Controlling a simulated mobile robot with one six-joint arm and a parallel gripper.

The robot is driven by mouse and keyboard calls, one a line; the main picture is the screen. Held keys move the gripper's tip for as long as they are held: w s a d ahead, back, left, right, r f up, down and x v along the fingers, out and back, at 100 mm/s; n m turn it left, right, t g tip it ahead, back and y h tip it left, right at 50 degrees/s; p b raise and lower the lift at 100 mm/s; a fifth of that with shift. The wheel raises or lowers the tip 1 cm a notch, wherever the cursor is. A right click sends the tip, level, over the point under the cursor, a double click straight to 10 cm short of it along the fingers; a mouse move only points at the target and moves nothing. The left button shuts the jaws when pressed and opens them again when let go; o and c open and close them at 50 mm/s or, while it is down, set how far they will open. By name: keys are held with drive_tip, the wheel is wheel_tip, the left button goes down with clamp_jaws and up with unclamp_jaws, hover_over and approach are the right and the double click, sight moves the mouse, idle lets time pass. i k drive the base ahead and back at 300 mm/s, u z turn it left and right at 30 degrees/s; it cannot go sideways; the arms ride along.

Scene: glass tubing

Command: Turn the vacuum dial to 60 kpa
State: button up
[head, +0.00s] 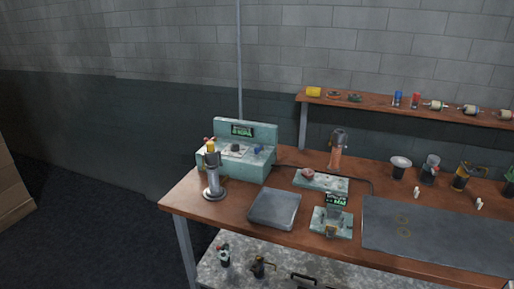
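A teal console (262,170) with a green-lit display (242,131) stands at the back left of the wooden workbench. Its sloped top carries a dark knob (235,147) and a blue knob (258,150), both small here. A smaller teal unit (320,224) with its own green-lit display (336,201) stands nearer the front. I cannot read either display or any dial marking, and I cannot tell which control is the vacuum dial. My gripper is not in view.
A metal stand with a yellow top (213,180) stands in front of the console. A grey square pad (274,209), a teal plate with a pink part (321,182) and a dark mat (430,235) lie on the bench (178,198). A shelf (380,104) runs behind.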

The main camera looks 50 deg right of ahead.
sight(235, 147)
drive_tip(key=u, duration=0.6)
drive_tip(key=k, duration=0.1)
drive_tip(key=z, duration=2.05)
drive_tip(key=k, duration=0.95)
drive_tip(key=u, duration=0.1)
drive_tip(key=i, duration=0.7)
